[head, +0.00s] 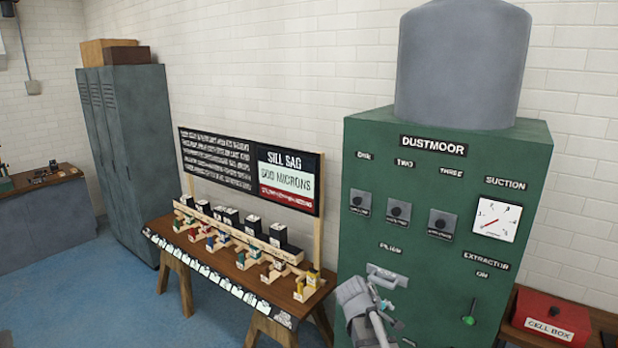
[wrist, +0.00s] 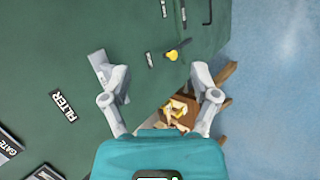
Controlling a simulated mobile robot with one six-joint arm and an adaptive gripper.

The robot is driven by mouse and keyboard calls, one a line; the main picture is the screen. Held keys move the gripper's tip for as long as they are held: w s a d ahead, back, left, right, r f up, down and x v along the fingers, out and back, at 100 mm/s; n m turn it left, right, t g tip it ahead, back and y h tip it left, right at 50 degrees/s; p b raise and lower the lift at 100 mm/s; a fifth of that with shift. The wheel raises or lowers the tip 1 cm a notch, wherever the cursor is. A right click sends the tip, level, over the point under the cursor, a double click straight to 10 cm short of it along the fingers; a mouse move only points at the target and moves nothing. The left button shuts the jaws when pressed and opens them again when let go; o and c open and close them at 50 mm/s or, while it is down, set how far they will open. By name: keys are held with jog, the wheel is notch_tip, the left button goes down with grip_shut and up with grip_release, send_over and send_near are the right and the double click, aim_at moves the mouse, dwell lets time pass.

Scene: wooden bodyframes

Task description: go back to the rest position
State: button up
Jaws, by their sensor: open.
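My gripper (head: 372,312) is in front of the lower part of the green DUSTMOOR cabinet (head: 365,215) in the head view. It is just below a grey metal handle (head: 385,276) under the FILTER label. In the wrist view my gripper (wrist: 158,85) is open, its two grey fingers spread wide with nothing held between them. The green cabinet face (wrist: 100,25) fills much of that view, with the FILTER label (wrist: 63,106) at left. A pale grey piece shows by the left finger; I cannot tell whether they touch. No rest position is marked in view.
A wooden trestle table (head: 228,268) with blocks stands left of the cabinet. A red CELL BOX (head: 550,318) sits on a bench at right. Grey lockers (head: 140,150) stand farther back. Blue floor (head: 75,295) is open at left. A yellow knob (wrist: 172,55) shows in the wrist view.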

jog(key=s+a+f+m+g+y+b, duration=0.2)
jog(key=s+f+m+y, duration=0.1)
jog(key=s, duration=0.4)
jog(key=s+a+f+m+g+y+b, duration=0.2)
jog(key=s+f+m, duration=0.3)
jog(key=s, duration=0.3)
jog(key=shift+s+f+y, duration=0.2)
jog(key=shift+f+y, duration=0.4)
jog(key=shift+y, duration=0.3)
